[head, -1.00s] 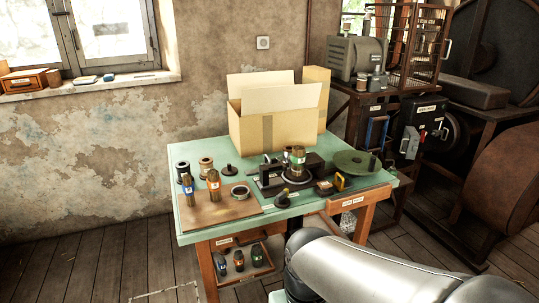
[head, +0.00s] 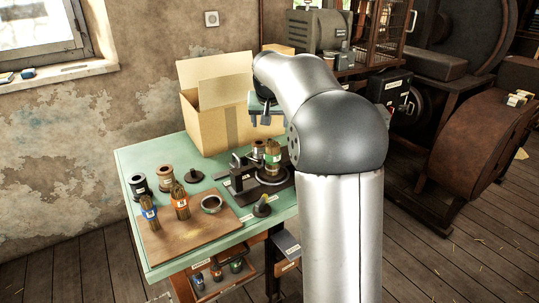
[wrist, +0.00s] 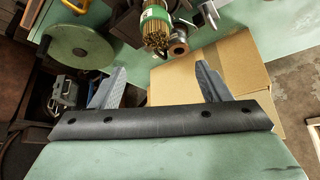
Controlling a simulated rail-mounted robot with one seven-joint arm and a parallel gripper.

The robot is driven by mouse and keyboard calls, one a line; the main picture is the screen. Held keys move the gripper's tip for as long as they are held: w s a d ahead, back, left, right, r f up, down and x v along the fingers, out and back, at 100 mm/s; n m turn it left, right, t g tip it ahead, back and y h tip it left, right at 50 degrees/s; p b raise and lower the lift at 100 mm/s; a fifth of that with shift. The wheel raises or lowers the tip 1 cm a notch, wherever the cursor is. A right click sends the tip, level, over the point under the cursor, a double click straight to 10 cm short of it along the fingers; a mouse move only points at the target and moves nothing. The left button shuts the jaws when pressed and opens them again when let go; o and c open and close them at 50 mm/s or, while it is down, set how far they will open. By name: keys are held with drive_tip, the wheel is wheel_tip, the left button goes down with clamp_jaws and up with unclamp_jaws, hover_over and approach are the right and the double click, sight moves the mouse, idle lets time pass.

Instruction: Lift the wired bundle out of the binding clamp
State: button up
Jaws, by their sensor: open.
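The wired bundle (head: 272,155), brown bristles with a green band, stands upright in the round dark binding clamp (head: 272,180) on the bench. In the wrist view the bundle (wrist: 156,28) shows at the top middle, its bristle ends toward the camera; the clamp is mostly out of that picture. My gripper (head: 261,118) is open and empty, above and a little behind the bundle, apart from it. In the wrist view my gripper's fingers (wrist: 161,67) are spread wide, with the bundle beyond their tips. My arm hides the right part of the bench in the head view.
An open cardboard box (head: 208,126) stands behind the clamp, below my gripper in the wrist view. A blue-banded bundle (head: 149,213) and an orange-banded bundle (head: 180,200) stand on a brown board (head: 190,232) at left. Spools (head: 165,176) and a black lever fixture (head: 238,177) stand nearby.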

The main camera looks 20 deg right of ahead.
drive_tip(key=p, duration=0.1)
approach(273, 145)
drive_tip(key=x, duration=0.5)
drive_tip(key=shift+w+a, duration=0.2)
drive_tip(key=shift+a, duration=0.15)
drive_tip(key=p+x, duration=0.1)
drive_tip(key=x, duration=0.3)
drive_tip(key=shift+d+p, duration=0.4)
drive_tip(key=shift+w+f, duration=0.2)
drive_tip(key=shift+f, duration=0.3)
drive_tip(key=c, duration=1.4)
